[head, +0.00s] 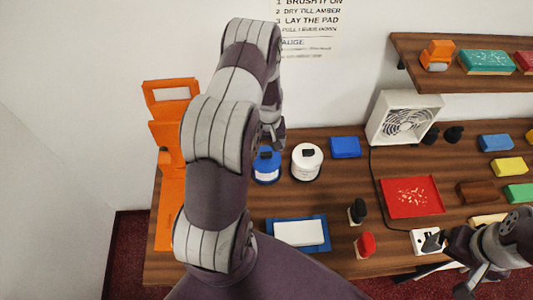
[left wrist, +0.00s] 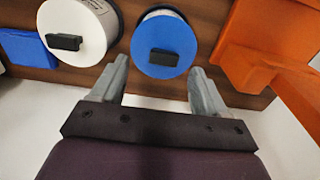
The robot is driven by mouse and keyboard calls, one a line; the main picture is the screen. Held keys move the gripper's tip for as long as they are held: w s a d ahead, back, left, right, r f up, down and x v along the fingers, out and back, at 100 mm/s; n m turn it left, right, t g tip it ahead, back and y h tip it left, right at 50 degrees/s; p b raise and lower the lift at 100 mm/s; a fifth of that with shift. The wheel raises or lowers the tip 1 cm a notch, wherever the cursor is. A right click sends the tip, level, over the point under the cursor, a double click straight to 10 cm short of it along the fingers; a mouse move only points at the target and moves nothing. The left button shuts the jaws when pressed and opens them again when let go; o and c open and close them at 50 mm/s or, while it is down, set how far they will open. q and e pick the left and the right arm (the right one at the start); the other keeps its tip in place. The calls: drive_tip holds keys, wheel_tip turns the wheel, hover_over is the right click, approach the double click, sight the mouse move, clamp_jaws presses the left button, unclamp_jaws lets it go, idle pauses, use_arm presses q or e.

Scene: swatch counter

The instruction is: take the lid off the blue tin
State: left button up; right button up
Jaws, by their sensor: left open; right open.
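The blue tin (head: 266,168) stands on the wooden counter, left of a white tin (head: 306,162). Its blue lid (left wrist: 180,38) with a black block-shaped knob (left wrist: 163,57) shows in the left wrist view, and the lid is on the tin. My left gripper (left wrist: 158,82) is open; its two fingers point toward the blue tin, apart from the knob, with nothing between them. In the head view the left gripper is mostly hidden behind my arm, close to the tin. My right gripper (head: 474,284) is at the lower right, away from the tins, open.
An orange stand (head: 168,190) rises left of the blue tin. The white tin is close on its other side, with a blue block (head: 345,147) beyond. A fan (head: 404,118), a red tray (head: 411,197) and a white pad on a blue tray (head: 298,233) occupy other spots.

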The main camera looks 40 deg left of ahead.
sight(266, 154)
use_arm(q)
drive_tip(key=f, duration=0.1)
drive_tip(key=f+p, duration=0.2)
drive_tip(key=f, duration=0.1)
drive_tip(key=shift+s+a, duration=0.2)
drive_tip(key=shift+a, duration=0.05)
drive_tip(key=shift+a+f, duration=0.1)
drive_tip(key=shift+f, duration=0.4)
drive_tip(key=c, duration=1.1)
drive_tip(key=shift+c, duration=0.2)
drive_tip(key=shift+r, duration=0.15)
